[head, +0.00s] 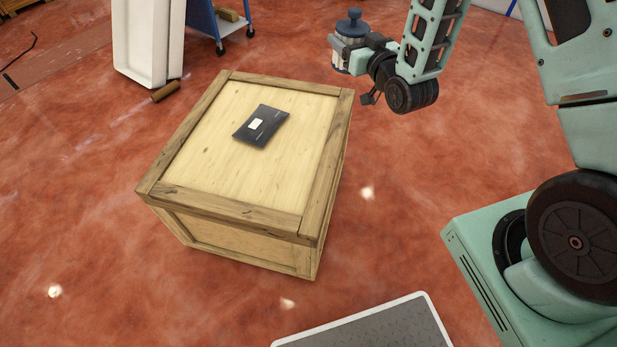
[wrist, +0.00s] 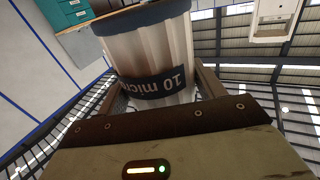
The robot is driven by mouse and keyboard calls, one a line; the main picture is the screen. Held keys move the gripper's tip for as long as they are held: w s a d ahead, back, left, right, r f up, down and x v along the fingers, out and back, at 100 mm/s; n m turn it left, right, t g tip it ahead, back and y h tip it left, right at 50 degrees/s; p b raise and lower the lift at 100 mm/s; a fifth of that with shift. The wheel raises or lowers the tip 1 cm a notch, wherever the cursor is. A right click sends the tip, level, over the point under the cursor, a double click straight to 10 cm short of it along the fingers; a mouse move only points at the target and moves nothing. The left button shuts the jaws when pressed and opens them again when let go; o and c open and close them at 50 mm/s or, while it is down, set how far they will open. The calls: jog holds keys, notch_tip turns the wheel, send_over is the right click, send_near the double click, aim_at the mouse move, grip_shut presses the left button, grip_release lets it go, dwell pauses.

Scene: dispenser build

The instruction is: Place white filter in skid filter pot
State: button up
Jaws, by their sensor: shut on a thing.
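The white filter (wrist: 150,55) is a pleated white cylinder with dark blue ends or bands and the text "10 micr…", which reads upside down in the wrist view. In the head view the filter (head: 350,27) shows small, with a blue knobbed top, held up in the air to the right of the crate. My gripper (head: 345,52) is shut on it; in the wrist view the fingers (wrist: 152,97) stand on both sides of the filter. The fingertips are partly hidden behind the filter. I cannot make out the skid filter pot in either view.
A wooden crate (head: 228,208) stands on the red floor with a dark flat packet (head: 262,126) on top. A white panel-like unit (head: 148,40) and a blue wheeled cart (head: 215,22) stand behind. A grey-topped plate (head: 380,328) is at the front.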

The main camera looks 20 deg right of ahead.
jog(key=s+a+f+n+g+y+b, duration=0.1)
jog(key=a+f+n+y+b, duration=0.1)
jog(key=f+b, duration=0.7)
jog(key=s+a+f+n+g+y+b, duration=0.1)
jog(key=a+f+y+b, duration=0.2)
jog(key=f+b, duration=0.7)
jog(key=s+a+f+n+g+y+b, duration=0.1)
jog(key=a+f+b, duration=0.3)
jog(key=f+b, duration=0.6)
jog(key=shift+s+f+n+y, duration=0.3)
jog(key=shift+f+n+y, duration=0.5)
jog(key=shift+y, duration=0.1)
jog(key=shift+b, duration=0.3)
jog(key=shift+f+b, duration=0.55)
jog(key=shift+f, duration=0.05)
jog(key=o, duration=1)
jog(key=shift+o, duration=0.2)
jog(key=shift+r, duration=0.1)
